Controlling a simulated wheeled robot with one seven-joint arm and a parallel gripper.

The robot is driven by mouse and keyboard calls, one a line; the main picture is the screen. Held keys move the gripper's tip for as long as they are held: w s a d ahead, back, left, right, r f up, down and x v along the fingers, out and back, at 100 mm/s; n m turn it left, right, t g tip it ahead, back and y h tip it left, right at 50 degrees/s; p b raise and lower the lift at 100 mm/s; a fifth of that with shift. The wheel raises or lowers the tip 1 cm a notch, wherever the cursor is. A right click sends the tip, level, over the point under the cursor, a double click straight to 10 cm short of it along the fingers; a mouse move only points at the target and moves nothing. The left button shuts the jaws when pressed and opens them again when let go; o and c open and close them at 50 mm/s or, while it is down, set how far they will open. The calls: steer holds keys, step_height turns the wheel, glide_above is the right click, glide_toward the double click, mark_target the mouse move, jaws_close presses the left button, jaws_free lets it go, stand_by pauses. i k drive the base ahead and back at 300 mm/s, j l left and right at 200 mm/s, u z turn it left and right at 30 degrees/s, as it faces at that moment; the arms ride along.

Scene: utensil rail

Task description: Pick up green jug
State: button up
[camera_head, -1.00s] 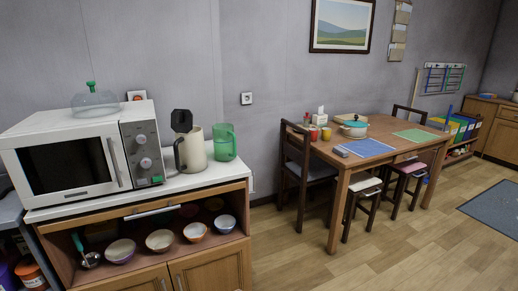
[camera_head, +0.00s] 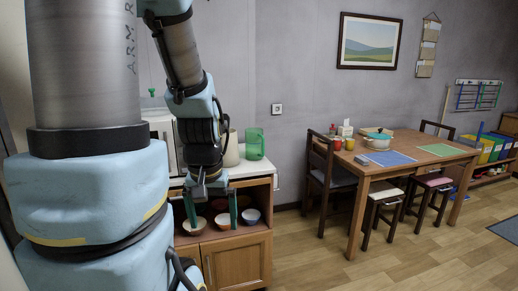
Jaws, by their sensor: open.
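The green jug (camera_head: 255,144) is translucent and stands upright on the right end of the white counter top, close to the wall. My gripper (camera_head: 213,212) hangs fingers down in front of the cabinet, left of the jug and lower in the picture. Its two fingers are apart, with nothing seen held between them. The gripper and the jug are apart in the picture. My arm covers much of the left side of the view.
A beige kettle (camera_head: 231,150) stands just left of the jug, partly behind my arm. The microwave (camera_head: 163,143) is mostly hidden. Bowls (camera_head: 251,216) sit on the shelf below. A wooden table (camera_head: 400,172) with chairs and stools stands to the right, with open floor before it.

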mark_target(255, 140)
steer(key=i+l+u, duration=0.1)
steer(key=u, duration=0.55)
steer(key=i+l+u, duration=0.15)
steer(key=l+u, duration=0.15)
steer(key=l, duration=0.35)
steer(key=l+u, duration=0.3)
steer(key=l, duration=0.3)
steer(key=i+l, duration=0.15)
steer(key=l, duration=0.15)
steer(key=i+l, duration=0.3)
steer(key=l, duration=0.25)
